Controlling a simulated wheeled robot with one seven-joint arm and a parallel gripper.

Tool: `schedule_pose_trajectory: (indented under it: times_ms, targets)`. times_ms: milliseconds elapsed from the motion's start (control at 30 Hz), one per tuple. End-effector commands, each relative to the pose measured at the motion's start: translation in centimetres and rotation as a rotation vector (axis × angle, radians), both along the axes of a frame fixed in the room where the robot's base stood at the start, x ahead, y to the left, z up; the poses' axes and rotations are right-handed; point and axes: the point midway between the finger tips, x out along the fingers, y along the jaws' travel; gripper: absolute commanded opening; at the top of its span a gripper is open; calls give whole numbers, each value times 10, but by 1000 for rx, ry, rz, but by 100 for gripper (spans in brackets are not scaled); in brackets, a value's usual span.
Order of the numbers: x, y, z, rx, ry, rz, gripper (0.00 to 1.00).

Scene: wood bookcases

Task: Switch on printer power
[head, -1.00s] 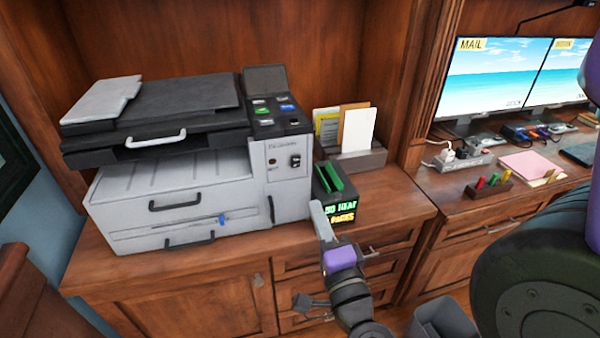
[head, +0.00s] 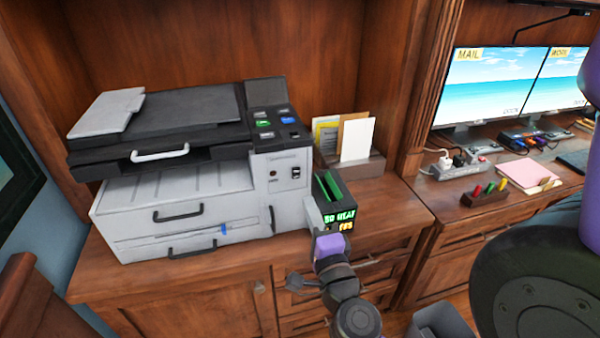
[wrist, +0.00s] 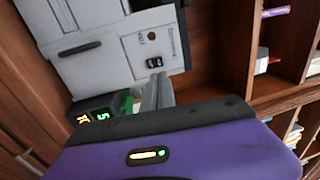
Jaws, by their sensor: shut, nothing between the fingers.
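The printer (head: 180,165), pale grey with a black top, stands on the wooden cabinet. Its front right panel carries a black power switch (head: 295,172) with a small round dark button to its left. The switch also shows in the wrist view (wrist: 154,63), where the printer appears rotated. My gripper (head: 311,212) is shut and empty. It is in front of the printer's lower right corner, below the switch and apart from it. In the wrist view my gripper (wrist: 158,92) points toward the panel. I cannot tell whether the switch is on or off.
A small black device (head: 335,205) with a green top and lit text stands right beside my gripper. A file holder (head: 365,165) with papers is behind it. Monitors (head: 498,90) and a power strip (head: 455,170) are on the right desk. A bin (head: 440,322) stands below.

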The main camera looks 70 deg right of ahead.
Motion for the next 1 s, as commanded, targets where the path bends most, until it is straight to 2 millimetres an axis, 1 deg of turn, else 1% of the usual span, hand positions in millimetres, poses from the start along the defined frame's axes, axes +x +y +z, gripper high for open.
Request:
schedule_pose_trajectory:
  times_ms: [33, 300, 500, 667, 1000]
  targets:
    - [6, -9, 7, -2, -2, -2, 0]
    - [33, -47, 12, -2, 0, -1, 0]
    - [46, -65, 12, 0, 0, -2, 0]
    - [50, -71, 12, 0, 1, -1, 0]
    - [51, -71, 12, 0, 1, 0, 0]
